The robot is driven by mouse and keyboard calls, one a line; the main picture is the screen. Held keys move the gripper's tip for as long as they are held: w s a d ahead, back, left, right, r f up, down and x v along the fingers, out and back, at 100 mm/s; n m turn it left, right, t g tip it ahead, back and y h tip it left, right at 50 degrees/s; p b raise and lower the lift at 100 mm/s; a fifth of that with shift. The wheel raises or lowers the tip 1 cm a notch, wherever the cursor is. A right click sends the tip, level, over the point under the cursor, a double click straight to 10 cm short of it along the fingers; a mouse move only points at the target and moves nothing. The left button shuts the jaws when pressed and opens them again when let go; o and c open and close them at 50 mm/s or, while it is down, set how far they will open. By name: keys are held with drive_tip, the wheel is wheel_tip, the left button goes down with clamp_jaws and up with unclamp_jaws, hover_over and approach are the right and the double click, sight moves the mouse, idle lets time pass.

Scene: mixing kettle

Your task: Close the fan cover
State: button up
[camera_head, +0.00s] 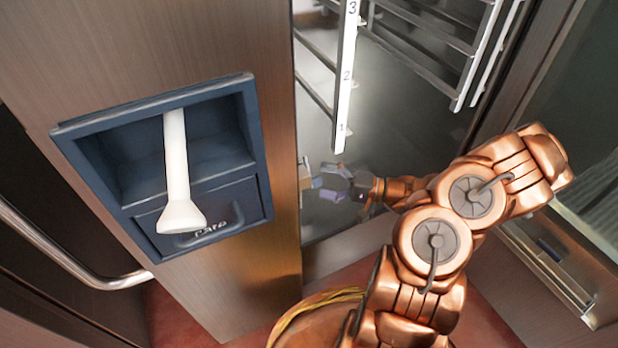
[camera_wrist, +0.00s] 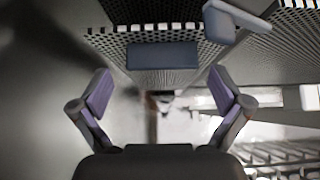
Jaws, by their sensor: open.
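A grey perforated panel, which looks like the fan cover (camera_wrist: 160,28), spans the top of the wrist view. A flat blue-grey block (camera_wrist: 162,55) sits at its lower edge, ahead of my fingers and between them in the picture. A second blue-grey piece (camera_wrist: 235,20), like a latch or handle, sticks out to the right. My gripper (camera_wrist: 162,92) is open, with nothing between its purple-padded fingers. In the head view my gripper (camera_head: 328,184) is inside the open chamber, pointing left near the edge of the front panel. The cover cannot be made out there.
Rack rails (camera_head: 345,85) with numbered levels hang above my gripper in the chamber. The wood-toned front panel (camera_head: 275,240) stands close on the left. It carries a blue recess (camera_head: 225,130) with a white funnel-shaped piece (camera_head: 177,165). A curved metal handle (camera_head: 70,260) is at lower left.

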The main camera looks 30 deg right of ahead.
drive_tip(key=v, duration=0.6)
drive_tip(key=shift+d, duration=0.15)
idle(0.3)
